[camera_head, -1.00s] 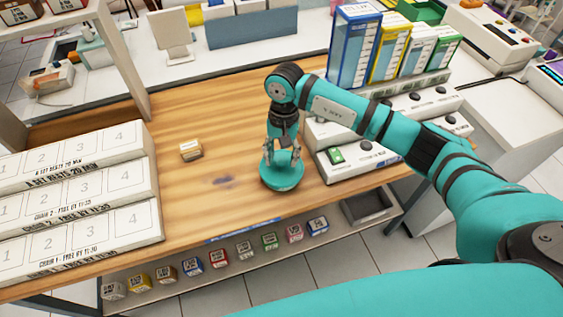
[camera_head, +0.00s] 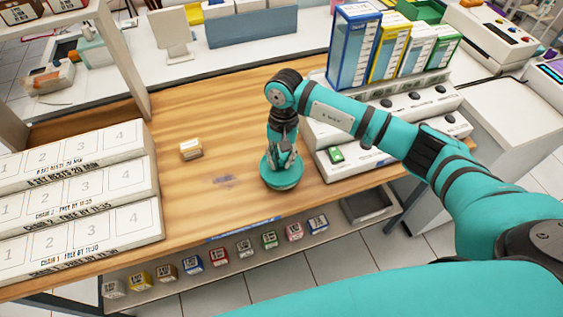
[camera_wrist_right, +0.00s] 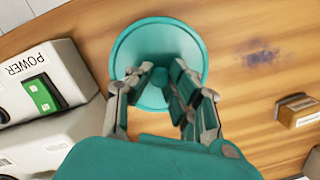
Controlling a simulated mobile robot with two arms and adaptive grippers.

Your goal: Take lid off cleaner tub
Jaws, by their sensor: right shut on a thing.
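The cleaner tub's round teal lid (camera_head: 283,181) is on the wooden table, left of the white unit with the green switch. The tub body under it is mostly hidden. My right gripper (camera_head: 284,160) points down over the middle of the lid. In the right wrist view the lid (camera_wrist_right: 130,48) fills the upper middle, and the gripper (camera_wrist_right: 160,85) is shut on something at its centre. The fingers hide the part they hold, likely a knob. The lid looks level, and I cannot tell whether it is lifted. My left gripper is not in view.
A small cardboard box (camera_head: 191,149) lies left of the tub. White numbered racks (camera_head: 80,200) stand at the left. The white unit (camera_head: 345,163) with a green switch is close on the right. The table (camera_head: 215,125) between box and tub is clear, with a dark stain.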

